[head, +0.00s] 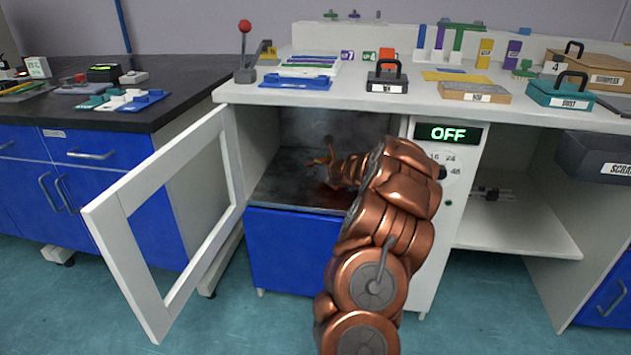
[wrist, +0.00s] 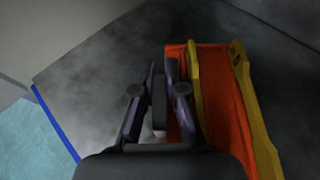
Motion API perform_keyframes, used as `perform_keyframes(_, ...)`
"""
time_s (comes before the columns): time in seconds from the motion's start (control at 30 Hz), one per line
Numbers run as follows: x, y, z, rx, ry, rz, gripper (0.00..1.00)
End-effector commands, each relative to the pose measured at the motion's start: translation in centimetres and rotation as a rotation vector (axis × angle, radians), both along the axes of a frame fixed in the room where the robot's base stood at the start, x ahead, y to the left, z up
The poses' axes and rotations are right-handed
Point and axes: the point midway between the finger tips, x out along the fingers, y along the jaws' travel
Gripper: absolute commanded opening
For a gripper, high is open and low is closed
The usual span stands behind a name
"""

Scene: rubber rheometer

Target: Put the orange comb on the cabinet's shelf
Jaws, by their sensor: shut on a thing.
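My arm reaches into the open cabinet. My gripper (wrist: 162,72) is shut, with its fingers pointing away over the dark shelf. The orange comb (wrist: 208,100) shows in the wrist view as an orange-red piece with yellow edges, along the right side of the fingers; the exact grip is hidden. The cabinet's shelf (head: 280,188) is a dark grey, smoky-looking surface, also in the wrist view (wrist: 85,100). I cannot tell whether the comb touches it.
The white-framed cabinet door (head: 103,245) stands open to the left. A control panel reading OFF (head: 447,134) is right of the opening. The countertop above holds a black-handled box (head: 388,77) and several other things. The shelf's left part is bare.

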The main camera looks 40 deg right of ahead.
Motion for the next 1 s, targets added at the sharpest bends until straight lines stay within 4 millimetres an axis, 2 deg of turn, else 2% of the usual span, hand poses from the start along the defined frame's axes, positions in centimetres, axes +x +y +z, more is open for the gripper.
perform_keyframes(0.03, 0.0, 0.0, -1.3, 0.001, 0.001, 0.0, 0.0)
perform_keyframes(0.1, 0.0, 0.0, -2.4, 0.001, 0.001, 0.001, 0.0)
perform_keyframes(0.2, 0.0, 0.0, -3.5, 0.001, 0.0, 0.001, 0.0)
perform_keyframes(0.6, 0.0, 0.0, -3.6, 0.0, -0.001, 0.001, 0.0)
perform_keyframes(0.63, 0.0, 0.0, -3.7, 0.0, 0.0, 0.0, 0.12)
perform_keyframes(0.87, 0.0, 0.0, -3.7, 0.0, 0.0, 0.0, 0.36)
perform_keyframes(1.0, 0.0, 0.0, -3.7, 0.0, 0.0, 0.0, 0.36)
